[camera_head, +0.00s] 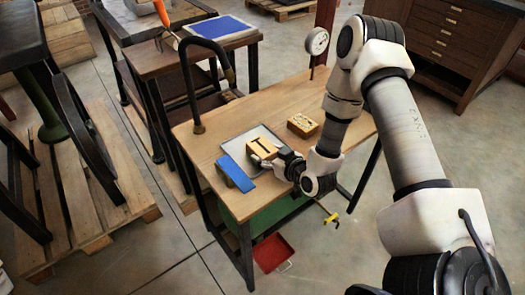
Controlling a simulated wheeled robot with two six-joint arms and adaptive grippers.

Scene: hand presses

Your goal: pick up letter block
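A light wooden block (262,149) with a dark mark on its face sits on a grey metal plate (240,143) on the wooden table. A second yellowish block (302,125), with dark marks on its top, lies behind it to the right. My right gripper (266,162) reaches in from the right, low over the table, with its fingers at the front lower side of the nearer block. Whether the fingers touch or hold that block is too small to tell. My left gripper does not show.
A blue object (236,174) lies left of my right gripper by the table's front edge. A dark curved bar (198,100) rises at the table's left end, and a gauge (316,42) stands at the back. The tabletop (275,100) behind the plate is clear.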

